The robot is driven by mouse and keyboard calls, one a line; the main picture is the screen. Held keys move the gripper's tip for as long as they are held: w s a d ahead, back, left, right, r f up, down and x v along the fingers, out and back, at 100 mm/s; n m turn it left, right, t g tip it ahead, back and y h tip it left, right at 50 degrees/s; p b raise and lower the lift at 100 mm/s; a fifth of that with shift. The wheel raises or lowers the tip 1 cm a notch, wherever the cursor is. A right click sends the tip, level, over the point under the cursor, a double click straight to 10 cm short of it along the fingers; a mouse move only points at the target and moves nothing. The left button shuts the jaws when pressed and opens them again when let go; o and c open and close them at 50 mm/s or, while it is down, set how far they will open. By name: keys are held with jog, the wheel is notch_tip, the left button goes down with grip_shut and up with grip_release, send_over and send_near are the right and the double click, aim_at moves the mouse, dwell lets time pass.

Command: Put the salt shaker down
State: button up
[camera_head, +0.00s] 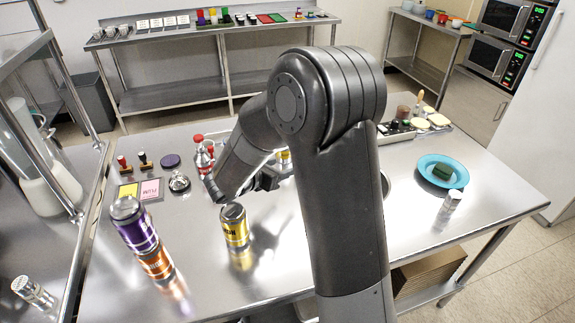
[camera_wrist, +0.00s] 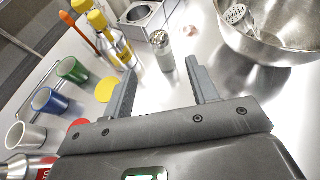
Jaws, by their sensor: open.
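My gripper (camera_wrist: 160,75) is open in the wrist view, with nothing between its fingers. A small shaker with a grey body and brownish cap (camera_wrist: 163,52) stands upright on the steel table just beyond the fingertips, apart from them. I cannot read a label on it, so I cannot tell if it is the salt shaker. In the head view my arm hides this spot and most of the gripper. Another shaker with a holed metal cap (camera_head: 35,292) is at the lower left, and a small white one (camera_head: 452,200) stands near the blue plate.
A steel bowl (camera_wrist: 275,45) with a lettered, holed piece inside is close right of the gripper. Yellow-capped bottles (camera_wrist: 108,40) and several cups, one blue (camera_wrist: 50,102), are left. The blue plate (camera_head: 428,164) holds a sponge.

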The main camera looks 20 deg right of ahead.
jog(key=w+a+r+n+t+y, duration=0.2)
jog(key=a+r+n+t+y, duration=0.4)
jog(key=r+n, duration=0.65)
jog(key=s+a+r+n+y, duration=0.35)
jog(key=s+n+y, duration=0.25)
jog(key=n, duration=0.7)
jog(key=s+d+f+n+g, duration=0.1)
jog(key=s+d+n+g, duration=0.2)
jog(key=s+n, duration=0.8)
jog(key=s+d+f+n+g, duration=0.1)
jog(key=s+d+n+g, duration=0.2)
jog(key=s+n, duration=0.7)
jog(key=s+g, duration=0.1)
jog(key=s, duration=0.3)
jog(key=shift+s+d+n+g+h, duration=0.15)
jog(key=shift+d+n+g+h, duration=0.2)
jog(key=shift+g+h, duration=0.05)
jog(key=shift+o, duration=0.6)
jog(key=shift+f, duration=0.1)
